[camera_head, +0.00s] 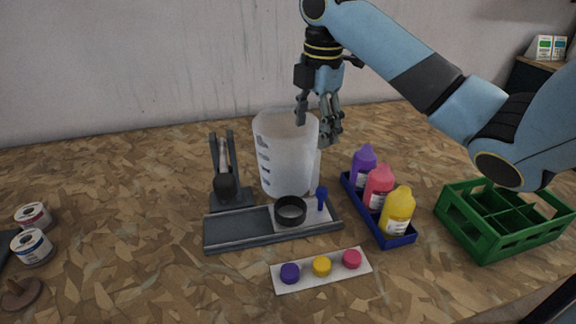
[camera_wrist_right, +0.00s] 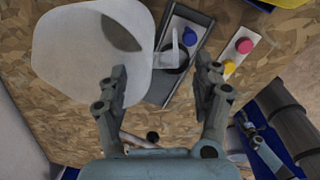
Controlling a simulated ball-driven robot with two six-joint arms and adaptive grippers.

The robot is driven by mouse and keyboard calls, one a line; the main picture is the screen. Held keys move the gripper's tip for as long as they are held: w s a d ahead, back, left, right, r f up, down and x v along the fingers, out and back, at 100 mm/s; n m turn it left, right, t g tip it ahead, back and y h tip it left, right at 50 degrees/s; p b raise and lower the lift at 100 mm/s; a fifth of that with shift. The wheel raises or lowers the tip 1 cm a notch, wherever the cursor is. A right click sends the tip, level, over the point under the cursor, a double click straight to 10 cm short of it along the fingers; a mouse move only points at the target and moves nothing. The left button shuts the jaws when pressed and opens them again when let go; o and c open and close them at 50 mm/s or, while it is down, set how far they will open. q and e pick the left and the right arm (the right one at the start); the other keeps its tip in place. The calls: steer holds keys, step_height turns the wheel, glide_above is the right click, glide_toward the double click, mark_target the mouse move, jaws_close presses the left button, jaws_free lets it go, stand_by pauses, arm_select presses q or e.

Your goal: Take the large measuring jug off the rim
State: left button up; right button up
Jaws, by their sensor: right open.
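The large measuring jug (camera_head: 280,150) is translucent white with dark marks on its side. It stands upright behind the grey tray in the head view. My right gripper (camera_head: 314,128) points down at the jug's right rim, fingers open and empty. In the right wrist view the jug's wide mouth (camera_wrist_right: 72,55) fills the upper left, and one finger of my right gripper (camera_wrist_right: 162,75) overlaps its edge. A pale strip, perhaps the jug's handle, shows between the fingers. Whether a finger touches the jug, I cannot tell. My left gripper is not in view.
A grey tray (camera_head: 232,232) with a black ring (camera_head: 290,211) lies before the jug. A dark stand (camera_head: 222,175) is close at its left. Coloured bottles (camera_head: 379,186) in a blue tray and a green crate (camera_head: 478,242) stand right. A cap strip (camera_head: 337,268) lies in front.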

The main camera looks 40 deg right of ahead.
mark_target(312, 147)
step_height(312, 147, down, 5)
steer(key=shift+a+f, duration=0.1)
steer(key=shift+a, duration=0.05)
jaws_close()
stand_by(0.5)
